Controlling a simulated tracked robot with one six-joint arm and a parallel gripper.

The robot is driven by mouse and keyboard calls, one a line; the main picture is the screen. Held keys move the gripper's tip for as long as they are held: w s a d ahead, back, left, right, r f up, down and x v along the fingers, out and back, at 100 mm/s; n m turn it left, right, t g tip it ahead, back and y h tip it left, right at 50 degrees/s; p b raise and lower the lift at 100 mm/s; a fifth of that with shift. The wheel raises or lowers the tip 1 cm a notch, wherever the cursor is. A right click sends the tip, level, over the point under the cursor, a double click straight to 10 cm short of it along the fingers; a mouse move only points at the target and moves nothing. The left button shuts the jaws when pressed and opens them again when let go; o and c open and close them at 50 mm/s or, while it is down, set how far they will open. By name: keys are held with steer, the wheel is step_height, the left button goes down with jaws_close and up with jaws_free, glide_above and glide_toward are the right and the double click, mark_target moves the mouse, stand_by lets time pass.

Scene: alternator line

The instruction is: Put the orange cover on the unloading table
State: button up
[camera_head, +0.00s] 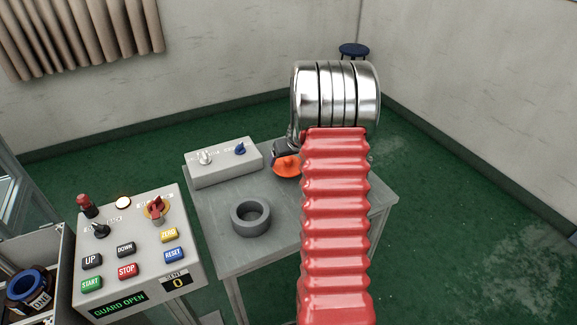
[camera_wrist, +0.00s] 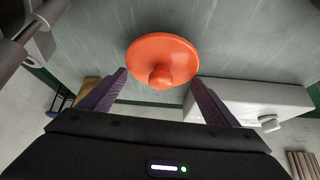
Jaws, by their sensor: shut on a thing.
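The orange cover (camera_head: 287,167) is a round disc with a knob, near the back of the grey table (camera_head: 275,236). My gripper (camera_head: 284,152) is at the cover, partly hidden behind my red arm sleeve. In the wrist view, the cover (camera_wrist: 178,50) lies between the two purple fingers of my gripper (camera_wrist: 158,77), with its knob toward the palm. My gripper is shut on the cover. The grey tabletop shows behind the disc. I cannot tell whether the cover touches it.
A thick grey ring (camera_head: 237,221) lies on the table. A switch box (camera_head: 222,164) stands along its back left edge. A control panel (camera_head: 140,250) is at the front left, beside a bin (camera_head: 62,262) holding a dark part with a blue ring. A blue stool (camera_head: 354,49) stands behind.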

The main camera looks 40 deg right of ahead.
mark_target(289, 164)
steer(key=shift+s+f, duration=0.1)
steer(key=shift+f, duration=1.8)
steer(key=o, duration=1)
steer(key=shift+r, duration=0.1)
steer(key=v, duration=1.2)
